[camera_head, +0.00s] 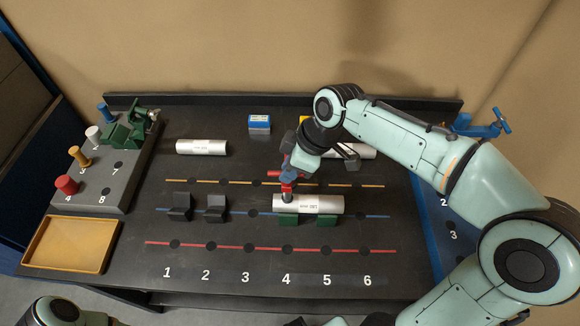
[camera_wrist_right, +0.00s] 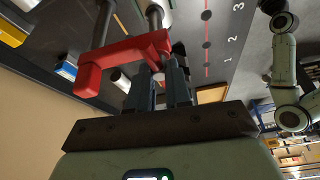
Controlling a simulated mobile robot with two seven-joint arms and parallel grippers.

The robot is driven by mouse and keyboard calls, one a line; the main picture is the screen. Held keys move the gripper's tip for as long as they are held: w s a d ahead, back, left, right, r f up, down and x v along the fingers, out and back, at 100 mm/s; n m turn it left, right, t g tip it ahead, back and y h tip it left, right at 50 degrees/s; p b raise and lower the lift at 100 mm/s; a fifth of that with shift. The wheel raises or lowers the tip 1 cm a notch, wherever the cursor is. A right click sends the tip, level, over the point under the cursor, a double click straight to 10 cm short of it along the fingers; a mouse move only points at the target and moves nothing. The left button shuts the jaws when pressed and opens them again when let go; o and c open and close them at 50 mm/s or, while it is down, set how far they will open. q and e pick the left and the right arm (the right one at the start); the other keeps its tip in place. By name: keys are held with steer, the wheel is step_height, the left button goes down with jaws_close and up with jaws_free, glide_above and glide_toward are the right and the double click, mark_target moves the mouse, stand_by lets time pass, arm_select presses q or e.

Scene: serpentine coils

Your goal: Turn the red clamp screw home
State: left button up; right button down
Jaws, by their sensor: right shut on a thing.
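The red clamp (camera_head: 287,187) stands at the left end of a labelled silver cylinder (camera_head: 318,203), which lies on two green cradles (camera_head: 326,220) on the blue line. In the right wrist view the red clamp's frame (camera_wrist_right: 120,58) is large, just beyond my fingers. My right gripper (camera_head: 287,172) is above the clamp, partly hidden by its own wrist. Its fingers (camera_wrist_right: 163,78) are close together around the clamp's screw, whose gripped part is mostly hidden. I cannot tell how far the screw is turned. My left gripper is not in view.
Two black cradles (camera_head: 215,208) stand left of the cylinder. A green clamp (camera_head: 125,134) is on the left rack, a blue clamp (camera_head: 478,128) at right. The table's front is clear beside an empty yellow tray (camera_head: 68,268).

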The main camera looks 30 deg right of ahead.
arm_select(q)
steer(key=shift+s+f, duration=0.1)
arm_select(e)
steer(key=shift+s+a, duration=0.15)
steer(key=shift+f+m+h+b, duration=0.15)
steer(key=shift+m+h+b, duration=0.25)
steer(key=shift+m, duration=0.7)
steer(key=m, duration=0.2)
steer(key=shift+s+a+m+t+h+b, duration=0.1)
steer(key=shift+a+m+t+h+b, duration=0.05)
steer(key=shift+m+t+h+b, duration=0.2)
steer(key=m+h, duration=0.1)
steer(key=m, duration=0.2)
steer(key=shift+a+t+b, duration=0.1)
steer(key=shift+t+b, duration=0.25)
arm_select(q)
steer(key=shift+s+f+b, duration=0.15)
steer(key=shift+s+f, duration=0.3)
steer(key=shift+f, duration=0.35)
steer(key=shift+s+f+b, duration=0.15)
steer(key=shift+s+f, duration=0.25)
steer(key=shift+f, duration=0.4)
arm_select(e)
steer(key=shift+a+m+h, duration=0.1)
steer(key=shift+m+h, duration=0.65)
steer(key=shift+m, duration=1)
